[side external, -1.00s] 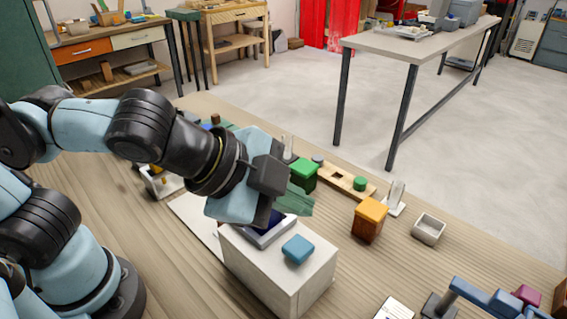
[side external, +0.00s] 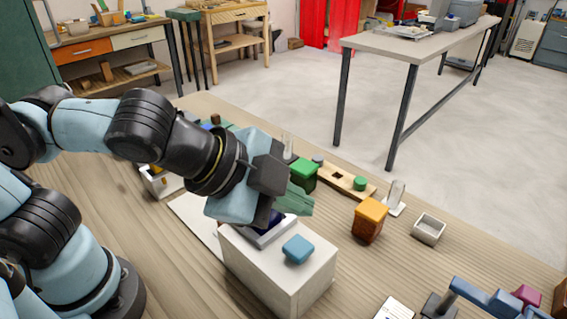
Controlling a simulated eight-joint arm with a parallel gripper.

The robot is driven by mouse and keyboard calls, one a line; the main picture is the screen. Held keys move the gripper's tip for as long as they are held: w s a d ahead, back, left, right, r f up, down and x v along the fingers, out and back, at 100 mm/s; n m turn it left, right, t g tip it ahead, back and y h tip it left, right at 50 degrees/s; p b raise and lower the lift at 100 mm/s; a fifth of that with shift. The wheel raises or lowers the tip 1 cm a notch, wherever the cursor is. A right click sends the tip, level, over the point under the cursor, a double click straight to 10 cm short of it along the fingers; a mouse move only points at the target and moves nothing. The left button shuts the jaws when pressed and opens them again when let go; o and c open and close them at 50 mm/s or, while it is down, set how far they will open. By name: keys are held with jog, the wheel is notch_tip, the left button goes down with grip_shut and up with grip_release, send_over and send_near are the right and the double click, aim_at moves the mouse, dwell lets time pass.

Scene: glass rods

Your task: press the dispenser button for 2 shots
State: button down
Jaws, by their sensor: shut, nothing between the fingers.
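A white box-shaped unit (side external: 262,275), which looks like the dispenser, stands on the wooden table in the side external view. I cannot tell for sure which one is the button. My gripper (side external: 272,217) is shut and empty, angled down over the dark blue part. Its fingertips are mostly hidden, so I cannot tell whether they touch that part. The light blue block is clear of my gripper.
A blue-armed object (side external: 485,297) sits at the front right. Bare tabletop lies between.

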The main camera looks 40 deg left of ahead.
aim_at(293, 249)
jog(key=shift+r, duration=0.1)
notch_tip(293, 249, up, 4)
jog(key=shift+f, duration=0.2)
jog(key=shift+f, duration=0.1)
dwell(0.3)
jog(key=shift+f, duration=4.3)
jog(key=shift+f, duration=0.1)
jog(key=shift+f, duration=0.35)
